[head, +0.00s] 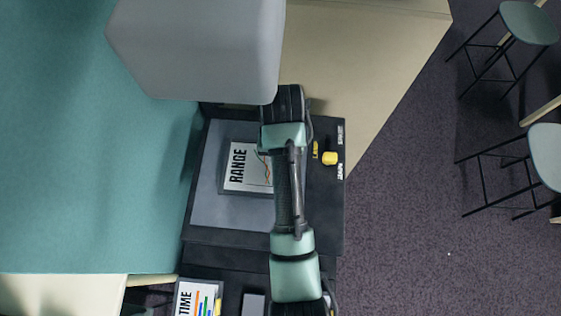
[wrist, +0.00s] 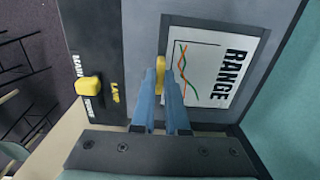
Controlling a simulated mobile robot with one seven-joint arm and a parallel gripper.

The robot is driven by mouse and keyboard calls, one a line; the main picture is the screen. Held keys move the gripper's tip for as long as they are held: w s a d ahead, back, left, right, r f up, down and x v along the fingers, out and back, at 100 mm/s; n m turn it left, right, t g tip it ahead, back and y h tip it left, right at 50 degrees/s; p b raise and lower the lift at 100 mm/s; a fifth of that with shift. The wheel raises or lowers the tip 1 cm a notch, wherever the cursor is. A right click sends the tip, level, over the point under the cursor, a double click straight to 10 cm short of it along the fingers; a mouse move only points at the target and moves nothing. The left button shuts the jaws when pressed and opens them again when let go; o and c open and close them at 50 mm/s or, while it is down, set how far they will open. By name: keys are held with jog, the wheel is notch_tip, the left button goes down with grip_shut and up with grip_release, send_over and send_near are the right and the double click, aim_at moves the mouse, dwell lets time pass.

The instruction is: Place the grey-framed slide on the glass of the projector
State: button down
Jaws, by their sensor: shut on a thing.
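The slide marked RANGE (head: 233,188), with a dark grey frame and orange and green curves, lies flat over the pale glass (head: 215,212) of the black projector (head: 330,225). I cannot tell whether it touches the glass. In the wrist view the slide (wrist: 207,75) is right of my gripper (wrist: 160,78), whose blue fingers are shut on a yellow tab at the slide's edge. In the head view my arm covers the fingertips and the slide's right side.
A yellow knob (head: 330,158) and a LAMP label sit right of the glass. A slide marked TIME (head: 190,298) lies below the projector. A large pale grey block (head: 200,50) hides the top. Stools (head: 528,22) stand on the floor at right. The teal surface (head: 90,170) at left is clear.

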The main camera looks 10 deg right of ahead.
jog(key=shift+w, duration=0.2)
notch_tip(320, 180, down, 3)
jog(key=shift+r+p, duration=0.1)
jog(key=shift+p, duration=0.8)
jog(key=shift+f, duration=0.4)
jog(key=shift+f, duration=0.1)
jog(key=c, duration=0.9)
grip_release()
notch_tip(320, 180, up, 8)
jog(key=shift+f+b, duration=0.1)
jog(key=shift+b, duration=0.35)
